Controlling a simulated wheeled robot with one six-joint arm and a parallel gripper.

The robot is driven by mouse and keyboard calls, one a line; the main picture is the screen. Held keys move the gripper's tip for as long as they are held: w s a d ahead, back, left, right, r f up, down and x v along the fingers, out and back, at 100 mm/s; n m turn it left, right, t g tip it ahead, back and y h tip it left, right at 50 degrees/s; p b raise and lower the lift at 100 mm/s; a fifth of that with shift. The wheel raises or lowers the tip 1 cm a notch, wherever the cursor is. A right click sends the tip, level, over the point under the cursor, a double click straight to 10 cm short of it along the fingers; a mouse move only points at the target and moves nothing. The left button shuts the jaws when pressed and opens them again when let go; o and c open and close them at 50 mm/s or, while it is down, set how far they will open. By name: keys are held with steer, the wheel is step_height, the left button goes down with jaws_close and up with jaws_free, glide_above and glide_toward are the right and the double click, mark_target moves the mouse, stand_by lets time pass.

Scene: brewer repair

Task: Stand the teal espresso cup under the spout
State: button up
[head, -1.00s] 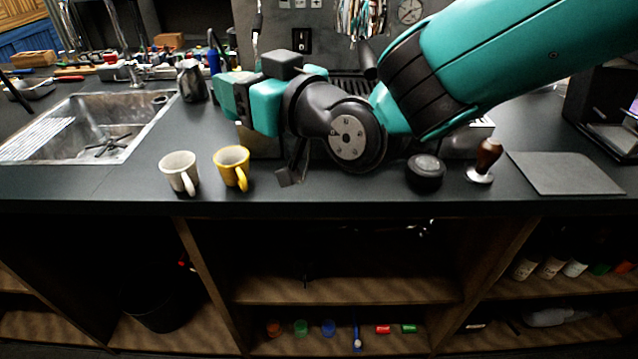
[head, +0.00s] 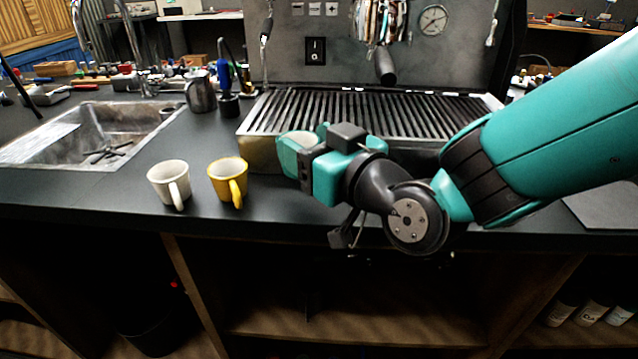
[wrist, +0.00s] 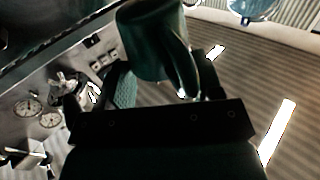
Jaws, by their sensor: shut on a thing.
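My gripper (head: 308,160) is shut on the teal espresso cup (head: 291,157), in front of the left part of the brewer's slatted drip tray (head: 262,117). In the head view the cup's pale opening faces up. In the wrist view the dark-looking cup (wrist: 150,42) sits between the fingers of my gripper (wrist: 165,88), its handle on the right. A dark cylindrical part (head: 385,66) hangs from the brewer above the tray; I cannot tell whether it is the spout or a handle.
A white cup (head: 166,184) and a yellow cup (head: 226,183) stand on the counter left of my gripper. A metal pitcher (head: 200,93) stands behind them, near the sink (head: 122,122). The visible tray top is clear. My arm hides part of the tray's front.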

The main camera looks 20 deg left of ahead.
steer(key=shift+f+b, duration=0.95)
steer(key=shift+f, duration=1.6)
steer(key=shift+f, duration=0.1)
steer(key=shift+f, duration=0.15)
steer(key=o, duration=1.2)
steer(key=shift+r, duration=0.35)
steer(key=b+v, duration=0.9)
steer(key=v, duration=0.3)
steer(key=shift+f, duration=0.2)
